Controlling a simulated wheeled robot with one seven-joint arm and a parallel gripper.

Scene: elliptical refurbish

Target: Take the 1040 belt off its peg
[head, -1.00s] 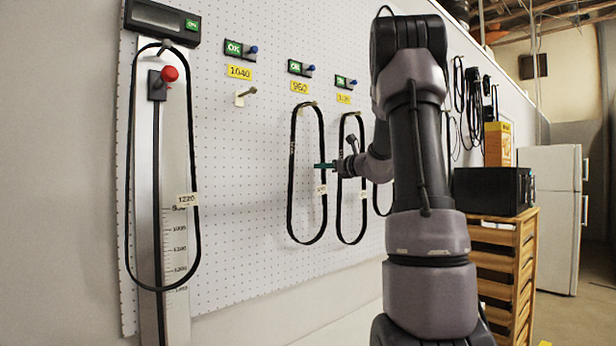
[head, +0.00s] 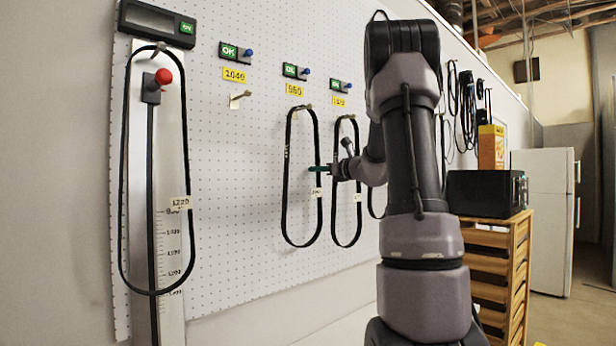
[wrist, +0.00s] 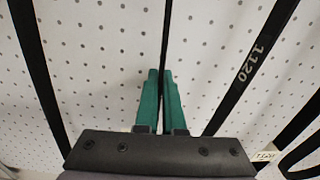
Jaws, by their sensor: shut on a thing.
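The yellow 1040 label (head: 234,74) has a bare peg (head: 240,97) below it, with no belt on it. A black belt (head: 285,190) hangs in a long loop from the peg under the 960 label (head: 294,90). Its small tag is too small to read. My gripper (head: 319,168) has green fingers shut on this belt's right strand, at about mid-height. In the wrist view the strand (wrist: 168,35) runs down between the green fingertips (wrist: 160,75). The belt's top still appears to rest at its peg.
Another belt (head: 335,210) hangs close on the right; a strand printed 1120 (wrist: 250,65) shows in the wrist view. A belt tagged 1220 (head: 122,180) hangs on the gauge (head: 172,250) at left. A wooden drawer unit (head: 500,270) stands at right.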

